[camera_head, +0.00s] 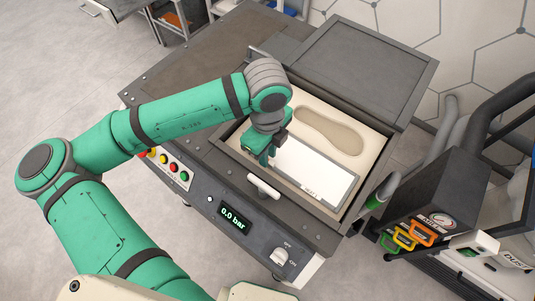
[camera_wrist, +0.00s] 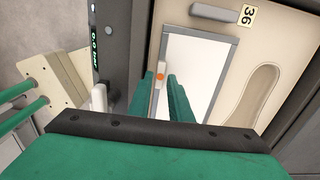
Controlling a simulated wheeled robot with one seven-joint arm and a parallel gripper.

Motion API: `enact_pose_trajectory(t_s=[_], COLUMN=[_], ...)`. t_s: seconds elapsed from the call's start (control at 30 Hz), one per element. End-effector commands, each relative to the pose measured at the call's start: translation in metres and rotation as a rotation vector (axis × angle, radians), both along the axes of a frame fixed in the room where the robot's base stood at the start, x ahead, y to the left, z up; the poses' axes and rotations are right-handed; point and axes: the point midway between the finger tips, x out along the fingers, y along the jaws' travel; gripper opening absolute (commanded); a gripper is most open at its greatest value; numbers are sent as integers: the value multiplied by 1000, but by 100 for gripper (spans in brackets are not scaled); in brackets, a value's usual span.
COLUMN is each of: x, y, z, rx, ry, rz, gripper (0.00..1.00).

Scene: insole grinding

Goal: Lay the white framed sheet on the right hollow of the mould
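The white framed sheet (camera_head: 313,171) has a thin grey border and lies flat over the near side of the mould in the head view. It also shows in the wrist view (camera_wrist: 198,75). The cream mould (camera_head: 372,141) has a bare insole-shaped hollow (camera_head: 330,131) beside the sheet, seen at the right in the wrist view (camera_wrist: 257,95). Any hollow under the sheet is hidden. My gripper (camera_wrist: 160,80) is at the sheet's left end, with a cream tab (camera_wrist: 160,67) between its green fingers. I cannot tell whether the fingers press on the tab or whether the sheet touches the mould.
The mould sits in a dark machine tray with a raised rim (camera_head: 388,163). A white handle (camera_head: 263,187) stands at its front edge. A dark cover (camera_head: 357,62) lies behind it. The front panel has a display reading 0.0 bar (camera_head: 233,217). A black gauge box (camera_head: 430,205) stands at the right.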

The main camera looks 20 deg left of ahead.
Motion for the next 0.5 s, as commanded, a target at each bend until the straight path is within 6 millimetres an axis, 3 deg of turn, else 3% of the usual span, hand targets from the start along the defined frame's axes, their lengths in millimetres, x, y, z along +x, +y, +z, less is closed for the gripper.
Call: enact_pose_trajectory(t_s=[0.5], x=[0], y=[0], z=[92], rx=[0], ry=[-2], rz=[-1], gripper=[18])
